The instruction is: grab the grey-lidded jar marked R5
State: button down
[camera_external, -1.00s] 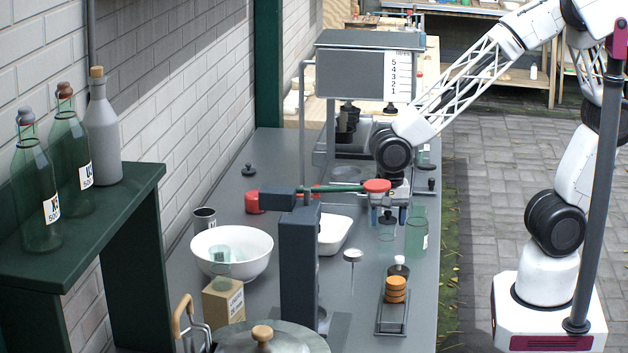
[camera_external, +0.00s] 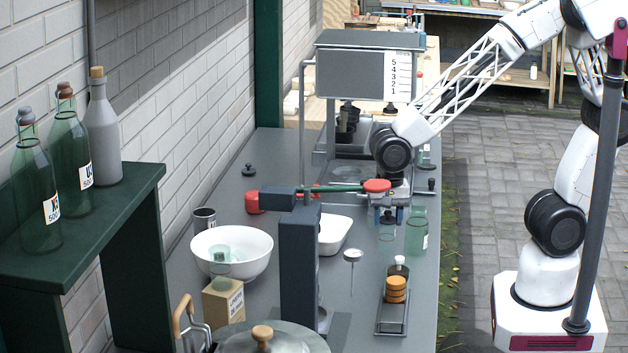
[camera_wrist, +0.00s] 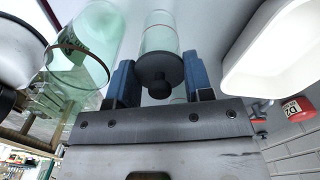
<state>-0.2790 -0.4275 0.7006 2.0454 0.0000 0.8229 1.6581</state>
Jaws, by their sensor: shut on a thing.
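My gripper (camera_external: 388,216) is low over the grey counter, right of the red-topped lever. In the wrist view its two blue fingers (camera_wrist: 160,85) are shut on a small clear glass jar (camera_wrist: 160,38) with a dark grey knobbed lid (camera_wrist: 160,70). The jar also shows below the gripper in the external view (camera_external: 387,232), upright and at or very near the counter. No mark on this jar can be read, so I cannot tell if it says R5.
A white tray (camera_external: 336,234) lies to the left. The lever with a red knob (camera_external: 377,186) is close by.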

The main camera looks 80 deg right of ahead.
jog(key=shift+r, duration=0.1)
jog(key=shift+r, duration=4.9)
jog(key=shift+w, duration=0.1)
